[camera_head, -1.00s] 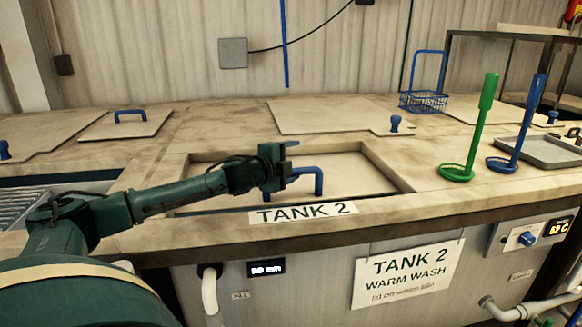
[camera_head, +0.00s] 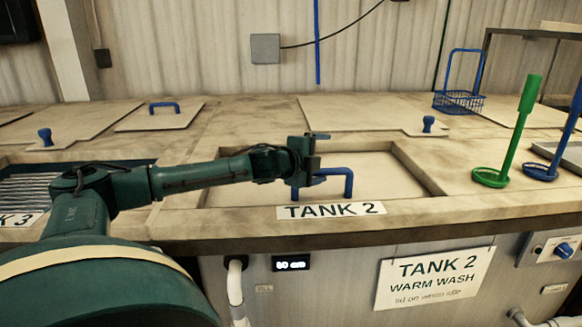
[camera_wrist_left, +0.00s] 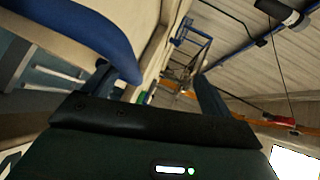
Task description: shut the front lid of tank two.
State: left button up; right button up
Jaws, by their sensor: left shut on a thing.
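The front lid of tank two (camera_head: 385,185) is a pale flat panel lying in the recessed opening behind the TANK 2 label (camera_head: 331,210). Its blue bar handle (camera_head: 338,171) stands up near its front edge. My left gripper (camera_head: 312,163) is shut on the left part of this handle and hides some of it. In the left wrist view the blue handle (camera_wrist_left: 98,28) looms large at upper left, by my left gripper (camera_wrist_left: 155,88). Whether the lid is fully seated is hard to tell. My right gripper is not in view.
A closed rear lid (camera_head: 360,112) with a blue knob (camera_head: 428,123) lies behind. A green ring-ended tool (camera_head: 515,135) and a blue one (camera_head: 568,140) stand to the right. A blue wire basket (camera_head: 458,102) stands at the back. An open slatted tank (camera_head: 30,190) is at left.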

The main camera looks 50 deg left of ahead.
pick_arm(q)
jog(key=shift+s+a+r+b, duration=0.15)
jog(key=shift+s+r+b, duration=0.15)
jog(key=shift+r, duration=0.2)
jog(key=shift+s+a+r+b, duration=0.15)
jog(key=shift+s+r+b, duration=0.05)
jog(key=shift+s+r, duration=0.2)
jog(key=shift+c, duration=0.4)
jog(key=shift+b+v, duration=0.8)
jog(key=shift+c, duration=0.2)
jog(key=shift+s+b, duration=0.6)
jog(key=shift+b, duration=0.05)
jog(key=shift+b+v, duration=0.6)
jog(key=shift+v, duration=0.55)
jog(key=c, duration=0.5)
jog(key=shift+o, duration=0.2)
jog(key=s+d+b, duration=0.1)
jog(key=s+b, duration=0.4)
jog(key=s, duration=0.2)
jog(key=shift+s+r, duration=0.15)
jog(key=shift+r, duration=0.15)
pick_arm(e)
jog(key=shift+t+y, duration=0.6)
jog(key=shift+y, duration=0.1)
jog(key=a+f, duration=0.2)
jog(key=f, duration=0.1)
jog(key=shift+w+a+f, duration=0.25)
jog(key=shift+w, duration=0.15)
